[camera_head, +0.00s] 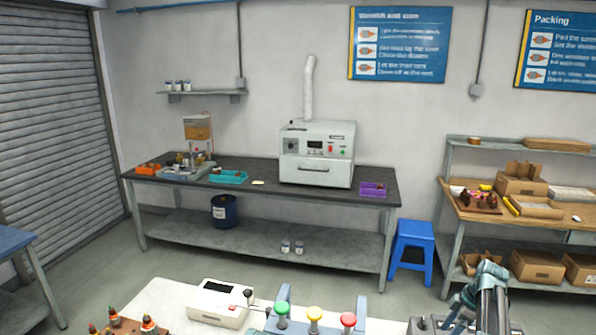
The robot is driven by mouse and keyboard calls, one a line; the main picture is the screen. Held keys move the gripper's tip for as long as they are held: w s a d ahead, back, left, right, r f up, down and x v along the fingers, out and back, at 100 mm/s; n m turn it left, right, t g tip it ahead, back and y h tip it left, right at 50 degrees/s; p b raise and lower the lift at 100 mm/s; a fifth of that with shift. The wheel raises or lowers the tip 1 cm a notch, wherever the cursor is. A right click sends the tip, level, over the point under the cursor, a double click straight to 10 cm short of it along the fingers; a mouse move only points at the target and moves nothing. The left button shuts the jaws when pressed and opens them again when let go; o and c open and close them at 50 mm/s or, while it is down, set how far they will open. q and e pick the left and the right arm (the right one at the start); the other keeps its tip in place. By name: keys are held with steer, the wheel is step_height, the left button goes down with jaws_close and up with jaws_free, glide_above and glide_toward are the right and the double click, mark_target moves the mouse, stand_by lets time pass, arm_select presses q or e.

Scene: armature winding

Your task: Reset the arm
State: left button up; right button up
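Neither of my grippers shows in the head view. At the bottom right edge, a teal and grey metal assembly (485,292) with dark upright parts is cut off by the frame. I cannot tell whether it is a machine or part of an arm, and no gripper fingers show on it.
Near bench: white device (219,302), green (281,313), yellow (315,317) and red (348,320) knobs, and small armatures (148,325). Behind: dark bench (262,192) with an oven (317,153), blue stool (412,246), packing table (520,210). Floor between is clear.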

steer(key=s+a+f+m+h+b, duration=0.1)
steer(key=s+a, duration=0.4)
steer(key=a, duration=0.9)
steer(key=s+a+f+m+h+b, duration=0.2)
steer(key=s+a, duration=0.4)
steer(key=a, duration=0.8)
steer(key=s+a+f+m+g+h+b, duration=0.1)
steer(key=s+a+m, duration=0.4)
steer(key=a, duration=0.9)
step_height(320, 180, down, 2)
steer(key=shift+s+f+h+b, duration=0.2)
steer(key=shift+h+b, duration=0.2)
steer(key=shift+b, duration=0.25)
